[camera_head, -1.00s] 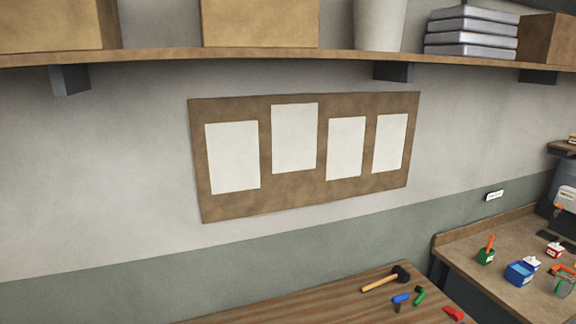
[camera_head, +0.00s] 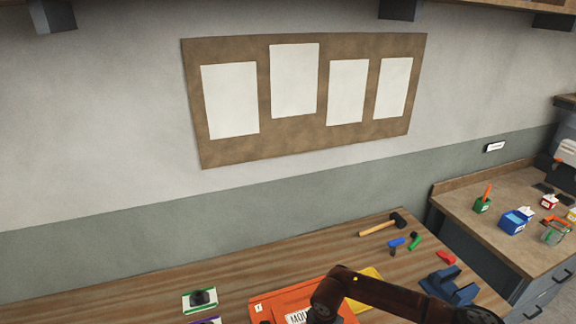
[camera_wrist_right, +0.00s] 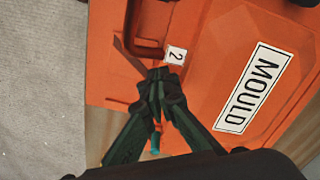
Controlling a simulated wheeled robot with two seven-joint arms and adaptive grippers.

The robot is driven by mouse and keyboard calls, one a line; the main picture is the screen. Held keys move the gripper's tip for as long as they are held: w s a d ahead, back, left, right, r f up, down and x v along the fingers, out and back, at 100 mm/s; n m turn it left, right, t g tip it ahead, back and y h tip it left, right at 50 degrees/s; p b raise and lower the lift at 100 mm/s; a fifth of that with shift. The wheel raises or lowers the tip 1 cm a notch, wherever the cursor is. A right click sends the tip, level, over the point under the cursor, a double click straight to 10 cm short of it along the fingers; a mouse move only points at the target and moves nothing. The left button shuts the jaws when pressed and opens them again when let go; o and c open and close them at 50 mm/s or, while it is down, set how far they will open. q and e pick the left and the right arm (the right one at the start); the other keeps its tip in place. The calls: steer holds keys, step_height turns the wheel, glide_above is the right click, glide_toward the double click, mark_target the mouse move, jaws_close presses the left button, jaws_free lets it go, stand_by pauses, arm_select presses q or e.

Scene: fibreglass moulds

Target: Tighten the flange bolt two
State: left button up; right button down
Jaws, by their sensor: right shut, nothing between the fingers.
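The orange mould (camera_head: 280,297) lies on the wooden table at the bottom of the head view, partly cut off and partly covered by my right arm. It also fills much of the right wrist view (camera_wrist_right: 215,25), with its white MOULD label (camera_wrist_right: 253,88). A white tag marked 2 (camera_wrist_right: 175,55) sits near the mould's edge. My right gripper (camera_wrist_right: 160,76) is shut and empty, with its fingertips just below this tag. A dark brown bent bar (camera_wrist_right: 146,52) is just beyond the fingertips; I cannot tell whether they touch. The bolt itself is not clear. My left gripper is out of view.
On the table are a mallet (camera_head: 384,225), a blue-handled tool (camera_head: 396,243), a green piece (camera_head: 414,241), a red piece (camera_head: 446,257), a blue block (camera_head: 450,287) and a green-white box (camera_head: 200,299). A side counter (camera_head: 465,185) holds small containers. The table's back left is clear.

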step_height(320, 180, up, 6)
steer(key=shift+s+a+f+p, duration=0.1)
steer(key=shift+s+p, duration=0.05)
steer(key=shift+p, duration=0.9)
